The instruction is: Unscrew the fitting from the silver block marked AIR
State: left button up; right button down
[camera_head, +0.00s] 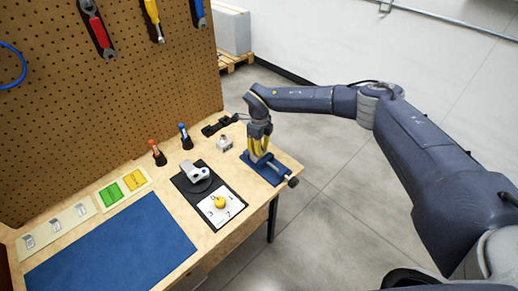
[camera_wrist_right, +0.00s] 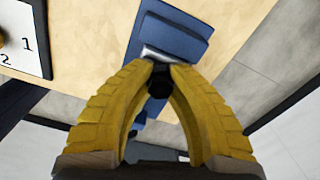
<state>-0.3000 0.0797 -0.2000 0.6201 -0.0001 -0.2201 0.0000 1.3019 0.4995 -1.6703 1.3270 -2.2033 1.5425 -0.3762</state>
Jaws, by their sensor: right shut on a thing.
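The blue vise (camera_head: 262,172) stands at the right end of the table and also shows in the right wrist view (camera_wrist_right: 176,40). A silver block (camera_wrist_right: 154,53) sits in its jaws, mostly hidden behind my fingertips; no AIR marking is readable. My right gripper (camera_head: 258,156) points down over the vise. In the right wrist view its yellow fingers (camera_wrist_right: 159,70) are shut on a small dark fitting (camera_wrist_right: 158,84) right beside the block. I cannot tell whether the fitting is still threaded in. My left gripper is not in view.
A black mat (camera_head: 184,203) holds a grey-white device (camera_head: 195,171) and a white numbered card (camera_head: 232,208) with a yellow knob. Orange (camera_head: 157,153) and blue (camera_head: 185,136) handled tools stand behind. A small silver part (camera_head: 225,143) lies left of the vise. The blue mat (camera_head: 110,255) is clear.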

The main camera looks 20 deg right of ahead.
jog(key=shift+d, duration=0.1)
jog(key=shift+n, duration=2)
jog(key=shift+n, duration=2)
jog(key=shift+n, duration=2)
